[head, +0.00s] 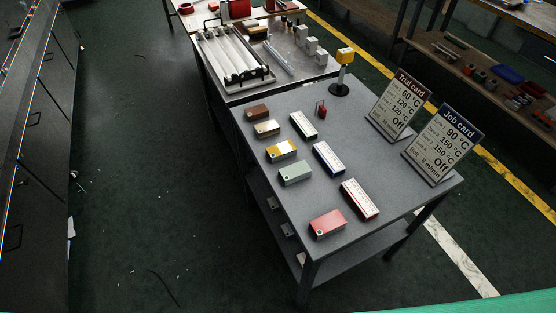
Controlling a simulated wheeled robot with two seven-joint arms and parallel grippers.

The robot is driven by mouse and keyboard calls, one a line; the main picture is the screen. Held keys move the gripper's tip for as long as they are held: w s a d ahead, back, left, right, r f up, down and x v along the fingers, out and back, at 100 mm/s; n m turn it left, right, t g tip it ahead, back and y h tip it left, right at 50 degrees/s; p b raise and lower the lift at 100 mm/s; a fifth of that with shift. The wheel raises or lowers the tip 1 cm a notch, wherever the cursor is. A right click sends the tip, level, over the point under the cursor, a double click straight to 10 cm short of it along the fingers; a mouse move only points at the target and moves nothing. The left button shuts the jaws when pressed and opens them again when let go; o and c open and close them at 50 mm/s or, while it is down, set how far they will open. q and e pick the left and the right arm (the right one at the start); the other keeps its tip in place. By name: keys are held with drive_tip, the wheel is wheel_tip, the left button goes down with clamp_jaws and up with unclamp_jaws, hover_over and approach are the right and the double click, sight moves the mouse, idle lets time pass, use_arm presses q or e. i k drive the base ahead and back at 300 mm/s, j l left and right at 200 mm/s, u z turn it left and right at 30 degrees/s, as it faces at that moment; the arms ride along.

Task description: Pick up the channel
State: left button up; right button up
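A long, narrow grey metal piece that looks like the channel (279,58) lies on the far table (300,76). It lies to the right of a rack (238,76) holding white tubes, and to the left of several small grey blocks (311,46). It is small in the head view, so its profile is hard to make out. Neither of my grippers is in view.
The nearer grey table (375,190) carries several coloured blocks, such as a red one (327,224), a yellow-topped post (344,72), a Trial card (398,105) and a Job card (444,142). Dark cabinets (35,150) line the left. Floor (150,170) between is mostly clear.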

sight(294, 173)
drive_tip(key=i+j+z, duration=0.35)
drive_tip(key=j+z, duration=0.15)
drive_tip(key=j, duration=0.2)
drive_tip(key=i+j+z, duration=0.2)
drive_tip(key=j, duration=0.2)
drive_tip(key=k, duration=0.05)
